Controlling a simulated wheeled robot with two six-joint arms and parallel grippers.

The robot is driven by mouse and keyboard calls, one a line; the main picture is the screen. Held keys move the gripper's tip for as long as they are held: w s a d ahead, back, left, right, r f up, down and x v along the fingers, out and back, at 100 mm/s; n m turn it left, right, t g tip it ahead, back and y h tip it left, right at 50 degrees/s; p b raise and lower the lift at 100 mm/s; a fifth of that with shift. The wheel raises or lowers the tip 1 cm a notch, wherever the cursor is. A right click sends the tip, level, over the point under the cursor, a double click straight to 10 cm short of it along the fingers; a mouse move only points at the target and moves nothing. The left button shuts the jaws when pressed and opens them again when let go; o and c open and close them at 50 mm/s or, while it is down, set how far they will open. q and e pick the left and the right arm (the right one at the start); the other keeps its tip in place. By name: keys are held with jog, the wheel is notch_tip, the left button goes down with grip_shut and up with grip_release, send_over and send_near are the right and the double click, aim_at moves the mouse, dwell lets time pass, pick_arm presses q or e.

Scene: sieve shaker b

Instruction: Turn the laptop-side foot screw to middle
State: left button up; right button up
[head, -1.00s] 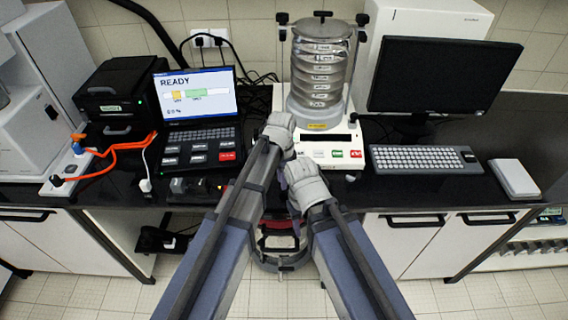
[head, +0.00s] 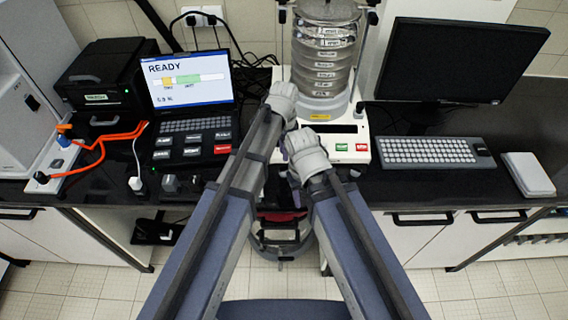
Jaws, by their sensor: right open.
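The sieve shaker stands on the black bench, with its clear sieve stack (head: 325,60) on a white base (head: 352,130). The laptop (head: 187,85) is open to its left and shows READY with a yellow and a green bar. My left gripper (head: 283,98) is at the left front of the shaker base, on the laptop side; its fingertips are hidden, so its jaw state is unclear. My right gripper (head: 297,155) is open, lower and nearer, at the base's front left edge. The laptop-side foot screw is hidden behind my grippers and arms.
A monitor (head: 440,60), a keyboard (head: 428,151) and a white box (head: 528,174) are on the right. A black printer (head: 105,72), orange cables (head: 105,137) and a power strip (head: 50,165) are on the left.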

aim_at(284, 167)
pick_arm(q)
notch_tip(284, 167, down, 8)
jog(key=b, duration=0.7)
jog(key=shift+r, duration=0.25)
jog(key=shift+c, duration=0.2)
grip_shut()
